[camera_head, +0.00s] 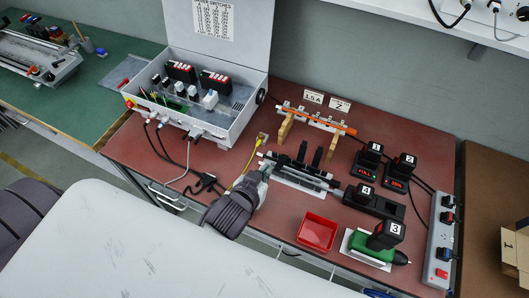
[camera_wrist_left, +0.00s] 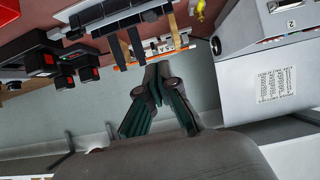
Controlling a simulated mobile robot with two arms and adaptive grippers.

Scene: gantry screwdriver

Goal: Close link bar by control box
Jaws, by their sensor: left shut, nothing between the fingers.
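The grey control box (camera_head: 200,115) stands with its lid raised at the back left of the red-brown table; it also shows at the right of the left wrist view (camera_wrist_left: 265,65). A long orange bar (camera_head: 318,119) lies along a pale rail with wooden blocks, right of the box; it also shows in the left wrist view (camera_wrist_left: 135,65). I cannot tell for sure whether it is the link bar. My left gripper (camera_head: 266,164) is over the table in front of the box and rail. Its fingers (camera_wrist_left: 158,72) are together and empty. My right gripper is out of view.
A black fixture with upright plates (camera_head: 301,172) stands beside my left gripper. A red tray (camera_head: 318,232), a green screwdriver (camera_head: 372,249) and numbered black batteries (camera_head: 387,232) lie to the right. Dark cables (camera_head: 188,155) cross the table below the box.

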